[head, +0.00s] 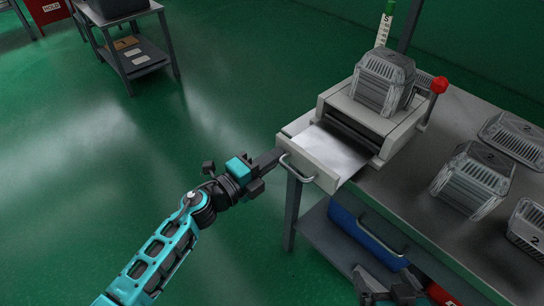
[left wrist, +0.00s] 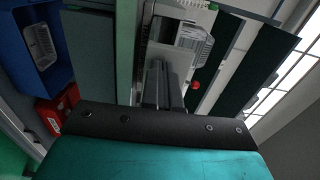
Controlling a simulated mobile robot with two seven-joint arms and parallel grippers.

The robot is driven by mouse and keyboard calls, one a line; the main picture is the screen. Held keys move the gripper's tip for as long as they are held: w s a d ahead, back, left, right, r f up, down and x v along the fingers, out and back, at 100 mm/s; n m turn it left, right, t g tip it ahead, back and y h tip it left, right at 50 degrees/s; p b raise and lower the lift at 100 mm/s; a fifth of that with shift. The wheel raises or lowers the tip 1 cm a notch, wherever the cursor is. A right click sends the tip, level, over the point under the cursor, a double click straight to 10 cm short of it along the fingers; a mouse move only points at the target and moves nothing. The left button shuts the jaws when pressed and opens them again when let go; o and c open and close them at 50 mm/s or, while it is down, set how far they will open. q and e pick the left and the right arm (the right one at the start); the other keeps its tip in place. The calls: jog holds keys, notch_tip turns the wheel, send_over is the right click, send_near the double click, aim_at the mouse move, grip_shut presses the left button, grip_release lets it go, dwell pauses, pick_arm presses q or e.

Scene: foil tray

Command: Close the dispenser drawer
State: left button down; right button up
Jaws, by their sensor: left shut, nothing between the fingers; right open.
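The dispenser (head: 368,122) is a pale grey box on the metal table, with a stack of foil trays (head: 383,80) on top and a red knob (head: 439,85) on its right side. Its drawer (head: 318,168) is pulled out toward the front left, with a curved handle on its front and a white sheet showing inside. My left gripper (head: 278,155) is shut and empty, its tips at the left part of the drawer front; I cannot tell whether they touch. The left wrist view shows its fingers (left wrist: 161,78) pointing toward the dispenser (left wrist: 178,30). My right gripper (head: 388,288) is open, low at the bottom edge.
More foil tray stacks (head: 474,178) stand on the table (head: 425,205) at the right. A blue bin (head: 362,240) sits below the table top. A cart (head: 140,62) stands at the back left. The green floor left of the table is clear.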

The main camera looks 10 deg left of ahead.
aim_at(311, 135)
pick_arm(q)
jog(key=b+x, duration=0.2)
jog(key=x, duration=1)
jog(key=shift+w+d+f+b, duration=0.1)
jog(key=shift+w+d+b, duration=0.1)
jog(key=shift+w+b, duration=0.15)
jog(key=shift+w+d, duration=0.15)
